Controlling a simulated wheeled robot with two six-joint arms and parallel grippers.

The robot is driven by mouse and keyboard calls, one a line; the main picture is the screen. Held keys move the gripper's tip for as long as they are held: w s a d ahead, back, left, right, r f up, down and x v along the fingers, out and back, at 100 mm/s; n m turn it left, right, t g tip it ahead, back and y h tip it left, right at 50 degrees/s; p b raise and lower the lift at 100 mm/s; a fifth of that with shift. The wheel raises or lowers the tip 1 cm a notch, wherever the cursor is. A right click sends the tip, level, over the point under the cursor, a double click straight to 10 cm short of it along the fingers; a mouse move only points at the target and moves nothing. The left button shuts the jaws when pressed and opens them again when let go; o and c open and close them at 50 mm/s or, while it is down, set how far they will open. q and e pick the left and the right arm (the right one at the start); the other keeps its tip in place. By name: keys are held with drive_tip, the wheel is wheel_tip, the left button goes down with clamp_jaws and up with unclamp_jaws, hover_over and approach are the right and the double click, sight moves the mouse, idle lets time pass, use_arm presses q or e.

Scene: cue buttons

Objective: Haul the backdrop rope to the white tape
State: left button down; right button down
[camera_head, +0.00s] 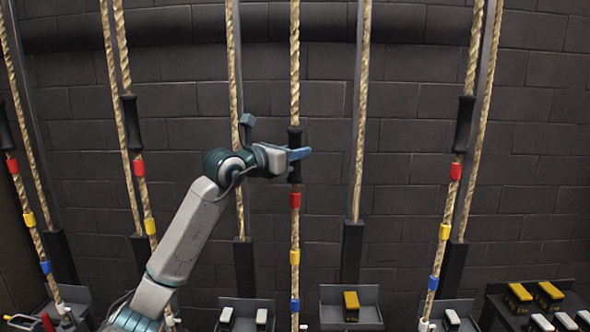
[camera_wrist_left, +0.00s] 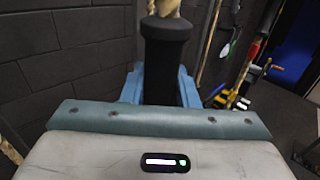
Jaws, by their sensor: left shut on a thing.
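The rope in the middle (camera_head: 294,60) hangs upright and has a black handle sleeve (camera_head: 294,175). My left gripper (camera_head: 298,155) is shut around that black sleeve. The sleeve also shows between the blue fingers in the left wrist view (camera_wrist_left: 166,60), with rope coming out of its top. Below the sleeve this rope carries a red tape (camera_head: 295,200), a yellow tape (camera_head: 295,257) and a blue tape (camera_head: 295,304). White tape on this rope is hard to make out at the bottom edge. I cannot read which rope is the backdrop's. My right gripper is out of view.
Similar ropes with black sleeves and coloured tapes hang at left (camera_head: 131,120) and right (camera_head: 464,125). Trays with small blocks stand below, one holding a yellow-topped block (camera_head: 351,306). A dark brick wall (camera_head: 400,150) is behind. Tools hang at right in the wrist view.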

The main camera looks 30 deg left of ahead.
sight(291, 128)
use_arm(q)
wheel_tip(291, 128, up, 8)
drive_tip(key=p, duration=0.2)
drive_tip(key=shift+p, duration=0.35)
drive_tip(key=c, duration=1.1)
unclamp_jaws()
drive_tip(key=shift+c, duration=0.2)
drive_tip(key=shift+s+a+f+b, duration=0.15)
drive_tip(key=shift+s+a+b, duration=0.05)
drive_tip(key=shift+s+b, duration=0.3)
drive_tip(key=b+v, duration=0.6)
drive_tip(key=v, duration=0.3)
drive_tip(key=shift+s, duration=0.45)
